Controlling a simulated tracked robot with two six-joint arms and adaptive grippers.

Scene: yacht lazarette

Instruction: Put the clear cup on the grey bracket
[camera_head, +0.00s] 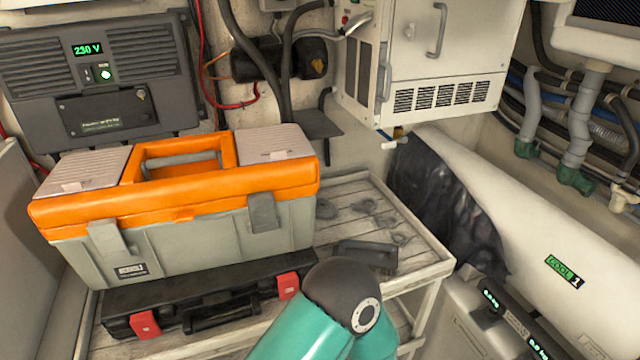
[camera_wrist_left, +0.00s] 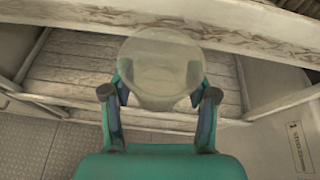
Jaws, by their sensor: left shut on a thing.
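The clear cup (camera_wrist_left: 160,62) is in the left wrist view, a see-through round vessel with its wide rim towards the camera. My left gripper (camera_wrist_left: 160,90) is shut on the cup, one finger on each side. The cup and this gripper do not show in the head view. A dark grey flat plate (camera_head: 318,123) juts from the back wall in the head view, right of the orange toolbox and below the white cabinet; it looks like the grey bracket. Its top looks bare. My right gripper is not in view.
An orange and grey toolbox (camera_head: 180,205) and a black case with red latches (camera_head: 200,305) fill the left of the slatted wooden table (camera_head: 425,255). A dark object (camera_head: 365,255) lies right of them. A white cabinet (camera_head: 440,60) hangs above. A slatted lower shelf (camera_wrist_left: 75,75) lies behind the cup.

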